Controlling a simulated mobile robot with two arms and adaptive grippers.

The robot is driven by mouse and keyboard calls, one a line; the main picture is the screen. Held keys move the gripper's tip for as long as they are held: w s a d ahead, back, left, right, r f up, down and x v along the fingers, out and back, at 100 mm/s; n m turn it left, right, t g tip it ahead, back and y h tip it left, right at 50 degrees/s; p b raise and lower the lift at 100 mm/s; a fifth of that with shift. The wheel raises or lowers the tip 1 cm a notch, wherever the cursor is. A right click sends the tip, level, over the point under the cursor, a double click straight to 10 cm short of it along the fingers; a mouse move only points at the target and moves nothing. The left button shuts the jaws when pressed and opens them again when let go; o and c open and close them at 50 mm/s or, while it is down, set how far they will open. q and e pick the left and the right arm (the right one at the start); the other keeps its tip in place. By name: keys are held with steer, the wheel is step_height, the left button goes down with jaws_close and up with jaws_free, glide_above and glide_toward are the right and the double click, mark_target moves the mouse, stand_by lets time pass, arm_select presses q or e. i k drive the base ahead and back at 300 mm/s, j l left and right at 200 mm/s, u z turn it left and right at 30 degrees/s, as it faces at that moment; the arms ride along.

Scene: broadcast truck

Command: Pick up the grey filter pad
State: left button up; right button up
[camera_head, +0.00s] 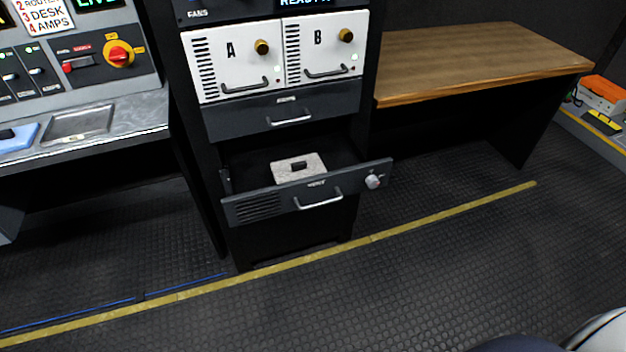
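A light grey speckled pad (312,168) with a dark tab on top is in the pulled-out lower drawer (270,205) of the black rack. It looks like the grey filter pad. The drawer front hides the pad's lower edge. The drawer front has a silver handle, a slotted vent and a round knob (374,181). Neither of my grippers is in view.
Above the open drawer are a shut drawer (285,112) and white units A (232,62) and B (325,48). A control desk (100,125) stands left, a wooden bench (480,60) right. The floor in front is clear, with a yellow line (400,230).

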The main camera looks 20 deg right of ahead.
mark_target(300, 167)
steer(key=i+j+z, duration=0.15)
steer(key=z, duration=0.3)
steer(key=i+j+z, duration=0.1)
steer(key=j+z, duration=0.35)
steer(key=i+j+z, duration=0.1)
steer(key=z, duration=0.4)
